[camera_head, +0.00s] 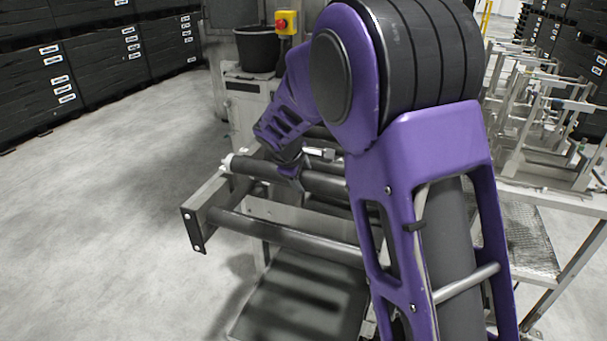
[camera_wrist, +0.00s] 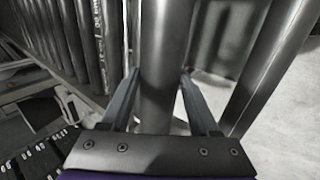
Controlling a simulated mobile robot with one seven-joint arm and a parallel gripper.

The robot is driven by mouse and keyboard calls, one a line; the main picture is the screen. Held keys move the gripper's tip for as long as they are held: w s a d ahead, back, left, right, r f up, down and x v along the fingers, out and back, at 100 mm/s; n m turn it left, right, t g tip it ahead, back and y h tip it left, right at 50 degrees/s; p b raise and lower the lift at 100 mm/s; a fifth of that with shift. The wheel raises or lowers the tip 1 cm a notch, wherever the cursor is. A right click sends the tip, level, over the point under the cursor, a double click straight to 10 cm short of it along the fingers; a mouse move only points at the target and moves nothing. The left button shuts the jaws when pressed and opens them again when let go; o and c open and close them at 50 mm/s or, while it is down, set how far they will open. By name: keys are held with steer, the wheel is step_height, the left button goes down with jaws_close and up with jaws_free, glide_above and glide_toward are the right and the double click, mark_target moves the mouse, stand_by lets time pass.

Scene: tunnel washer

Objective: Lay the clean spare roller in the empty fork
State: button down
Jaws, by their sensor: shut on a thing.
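My gripper (camera_head: 290,172) is shut on a grey roller (camera_head: 325,182) above the roller frame. In the wrist view the roller (camera_wrist: 163,45) runs lengthwise between the two fingers (camera_wrist: 160,85). A pale end of the roller (camera_head: 228,161) shows near the frame's left side rail (camera_head: 205,200). I cannot tell whether this end is clear of the rail or touches it. The roller's right end is hidden behind my purple arm. The empty fork cannot be made out.
A front roller (camera_head: 285,237) crosses the frame nearer to me; several rollers (camera_wrist: 75,40) lie left in the wrist view. A black bucket (camera_head: 250,52) and red stop button (camera_head: 283,24) are behind. A metal rack (camera_head: 545,150) stands right. The left floor is clear.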

step_height(320, 180, down, 8)
steer(key=b, duration=0.5)
steer(key=shift+r+b, duration=0.25)
steer(key=shift+b, duration=0.05)
stand_by(0.7)
steer(key=shift+f, duration=0.1)
stand_by(0.4)
steer(key=shift+f+b, duration=0.75)
steer(key=shift+b, duration=0.1)
